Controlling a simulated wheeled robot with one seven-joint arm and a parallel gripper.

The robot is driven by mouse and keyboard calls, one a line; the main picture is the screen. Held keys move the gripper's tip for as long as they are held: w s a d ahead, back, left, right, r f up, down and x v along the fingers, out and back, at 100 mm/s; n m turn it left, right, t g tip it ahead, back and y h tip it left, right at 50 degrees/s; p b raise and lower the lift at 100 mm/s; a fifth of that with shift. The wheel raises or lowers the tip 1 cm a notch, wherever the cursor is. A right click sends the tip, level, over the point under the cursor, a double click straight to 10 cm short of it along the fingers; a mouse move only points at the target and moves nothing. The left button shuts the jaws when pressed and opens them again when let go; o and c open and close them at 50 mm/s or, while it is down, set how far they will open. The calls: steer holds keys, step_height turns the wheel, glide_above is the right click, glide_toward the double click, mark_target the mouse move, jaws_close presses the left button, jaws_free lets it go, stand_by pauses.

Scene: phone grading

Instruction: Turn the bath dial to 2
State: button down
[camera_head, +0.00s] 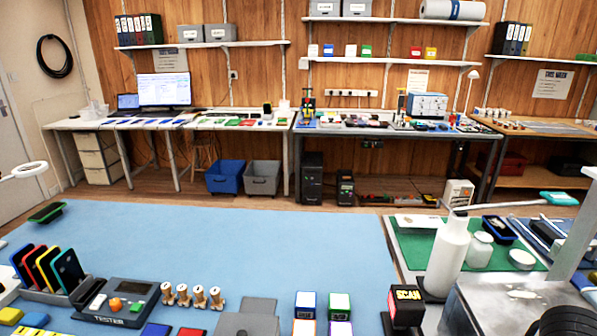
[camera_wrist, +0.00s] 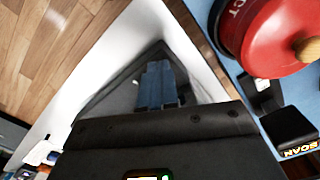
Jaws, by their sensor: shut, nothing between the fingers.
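I cannot make out the bath dial or its number marks in either view. A shiny grey metal box (camera_head: 480,305) is at the lower right of the head view, partly cut off and covered; I cannot tell whether it is the bath. In the wrist view my gripper (camera_wrist: 157,85) has its blue-grey fingers together with nothing between them. It points past a pale edge and touches no dial that I can see. My gripper cannot be made out in the head view.
A red round lid (camera_wrist: 275,45) with a wooden knob is at the wrist view's upper right. A black SCAN box (camera_head: 405,305) stands near a white bottle (camera_head: 447,258). A tester (camera_head: 118,300) and phone rack lie left. The blue mat's (camera_head: 230,235) middle is clear.

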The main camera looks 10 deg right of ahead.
step_height(320, 180, up, 3)
steer(key=shift+r+p, duration=0.1)
steer(key=shift+p, duration=0.8)
steer(key=shift+r, duration=1.05)
